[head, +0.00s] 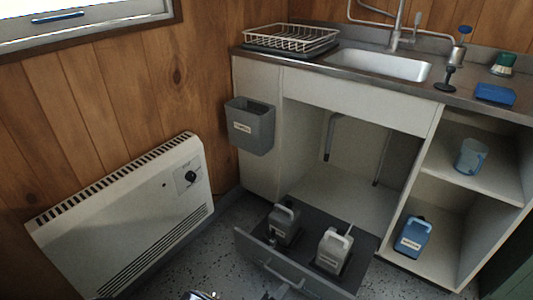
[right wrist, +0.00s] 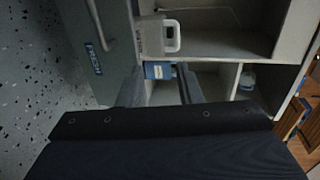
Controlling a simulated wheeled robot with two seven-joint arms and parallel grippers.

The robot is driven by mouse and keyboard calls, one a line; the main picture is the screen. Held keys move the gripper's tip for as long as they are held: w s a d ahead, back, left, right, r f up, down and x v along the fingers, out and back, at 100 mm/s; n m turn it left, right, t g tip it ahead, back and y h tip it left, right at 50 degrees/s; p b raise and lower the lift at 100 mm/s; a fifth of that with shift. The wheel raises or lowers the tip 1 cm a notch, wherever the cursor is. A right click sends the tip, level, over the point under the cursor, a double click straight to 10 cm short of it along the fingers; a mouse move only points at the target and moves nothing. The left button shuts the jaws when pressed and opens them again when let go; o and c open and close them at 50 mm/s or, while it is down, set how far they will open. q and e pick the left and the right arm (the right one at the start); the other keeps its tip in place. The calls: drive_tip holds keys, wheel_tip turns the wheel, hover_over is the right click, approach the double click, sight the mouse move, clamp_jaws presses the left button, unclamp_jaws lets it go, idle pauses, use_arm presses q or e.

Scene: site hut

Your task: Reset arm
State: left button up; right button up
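A dark grey jug (head: 284,225) and a pale grey jug (head: 333,250) stand upright in the drawer. My left gripper does not show in either view.
A blue jug (head: 412,237) stands on the lower shelf and a blue mug (head: 471,156) on the upper shelf. A grey bin (head: 251,127) hangs on the cabinet side. A white heater (head: 125,215) stands at the left wall.

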drive_tip(key=s+d+r+m+g+y, duration=0.1)
drive_tip(key=s+d+r+m+g, duration=0.1)
drive_tip(key=d+r+m+g, duration=0.35)
drive_tip(key=s+d+r+m+g+y, duration=0.1)
drive_tip(key=s+d+r+m+g, duration=0.15)
drive_tip(key=r+m, duration=0.6)
drive_tip(key=s+d+r+m+g+y, duration=0.25)
drive_tip(key=r+m+g, duration=0.2)
drive_tip(key=m, duration=0.65)
drive_tip(key=s+d+r+m+t+y, duration=0.2)
drive_tip(key=s+r+m+t+y, duration=0.15)
drive_tip(key=s+r+m, duration=0.55)
drive_tip(key=s+d+r+m+t+y, duration=0.25)
drive_tip(key=r+m+y, duration=0.25)
drive_tip(key=m, duration=0.8)
wheel_tip(320, 180, up, 31)
drive_tip(key=s+a+m+p, duration=0.1)
drive_tip(key=p, duration=3)
drive_tip(key=shift+r, duration=0.1)
